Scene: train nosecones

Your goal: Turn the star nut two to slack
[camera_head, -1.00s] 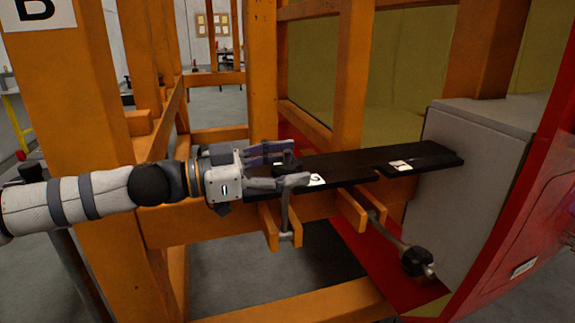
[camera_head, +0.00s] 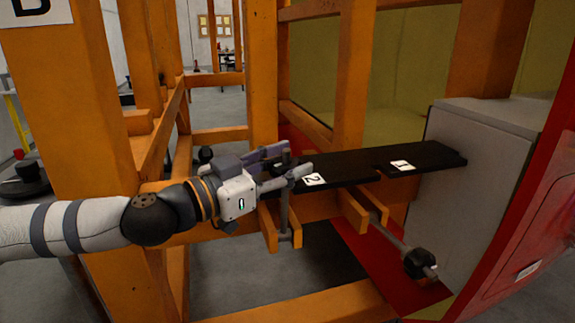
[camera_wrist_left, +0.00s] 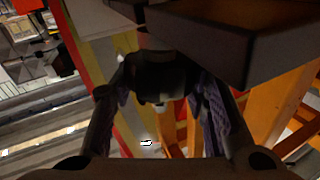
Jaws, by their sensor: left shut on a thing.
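My left gripper (camera_head: 291,161) comes in from the left at the near end of the black plate (camera_head: 345,162), beside the label "2" (camera_head: 314,179). Its fingers are shut around the dark star nut two, mostly hidden by them in the head view. In the left wrist view the nut (camera_wrist_left: 160,75) shows as a black lobed knob between the two purple-padded fingers (camera_wrist_left: 163,100). A grey rod (camera_head: 284,212) hangs below, between the orange fork lugs. My right gripper is not in view.
Another black star nut (camera_head: 418,262) sits on a rod that hangs tilted from the second fork, below the label "1" (camera_head: 403,165). Orange posts (camera_head: 262,80) stand close behind the gripper. A grey box (camera_head: 465,190) and red nosecone bodywork (camera_head: 520,240) are at the right.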

